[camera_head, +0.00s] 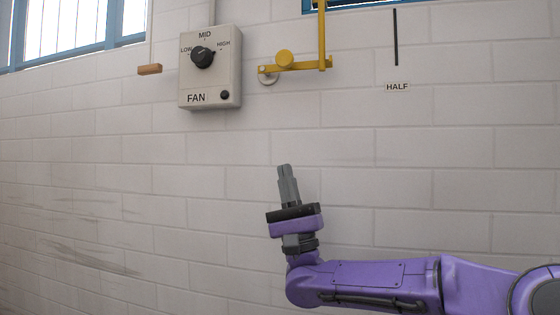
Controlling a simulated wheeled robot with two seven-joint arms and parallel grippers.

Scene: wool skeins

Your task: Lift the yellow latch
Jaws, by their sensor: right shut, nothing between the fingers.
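The yellow latch (297,65) is on the white brick wall, high in the view and right of the fan control box. It has a roughly level bar with a round yellow knob (284,59) and a pale round plate behind its left end. A yellow upright rod rises from its right end toward the blue window frame. My right gripper (285,170) points up, below the latch and clearly apart from it in the picture. Its grey fingers are shut and empty. My left gripper does not show.
The fan control box (209,84) with a black dial is left of the latch. A wooden pull handle (149,69) hangs on a cord further left. The wall below the latch is bare.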

